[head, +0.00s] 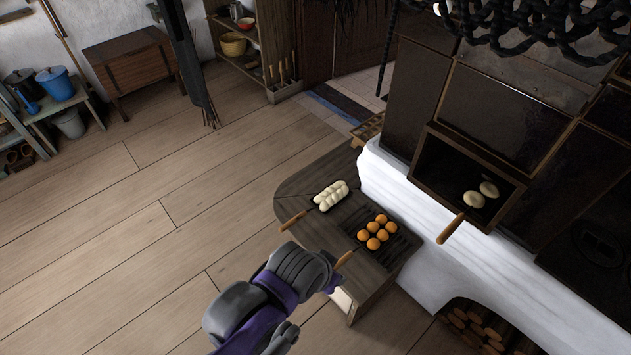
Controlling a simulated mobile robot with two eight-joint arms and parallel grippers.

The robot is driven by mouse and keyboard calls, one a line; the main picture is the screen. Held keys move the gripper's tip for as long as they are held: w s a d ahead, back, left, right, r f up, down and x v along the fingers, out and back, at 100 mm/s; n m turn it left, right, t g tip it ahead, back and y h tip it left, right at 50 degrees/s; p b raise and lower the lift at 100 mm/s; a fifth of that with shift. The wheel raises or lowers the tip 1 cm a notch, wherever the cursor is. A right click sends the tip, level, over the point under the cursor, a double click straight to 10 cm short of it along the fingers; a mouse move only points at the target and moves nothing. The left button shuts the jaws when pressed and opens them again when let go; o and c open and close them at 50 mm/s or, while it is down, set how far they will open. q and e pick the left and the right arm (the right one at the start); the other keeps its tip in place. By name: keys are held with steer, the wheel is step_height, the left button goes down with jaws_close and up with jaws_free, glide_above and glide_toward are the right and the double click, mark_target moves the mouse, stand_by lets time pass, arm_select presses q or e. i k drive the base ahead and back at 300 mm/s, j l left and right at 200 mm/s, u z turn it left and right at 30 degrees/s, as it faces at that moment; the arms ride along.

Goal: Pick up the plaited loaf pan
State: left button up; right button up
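The plaited loaf pan shows a pale plaited loaf (331,196) on a dark pan, its wooden handle (294,220) pointing to the lower left. It lies on the dark wooden bench (298,190) beside the stove. My arm, apparently the left one, reaches in from the bottom left. Its gripper (336,282) is below the plaited loaf pan and apart from it, close to the wooden handle (344,259) of a second pan. The fingers are small and partly hidden, so I cannot tell whether they are open or touch that handle. My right gripper is not in view.
The second pan holds several orange rolls (377,231) right beside the plaited loaf. The white stove (400,195) has an open compartment (448,170) with two pale round breads (480,195) and a wooden handle (451,228) jutting out.

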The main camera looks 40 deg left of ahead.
mark_target(329, 199)
steer(key=k+j+u, duration=0.1)
steer(key=u, duration=1.05)
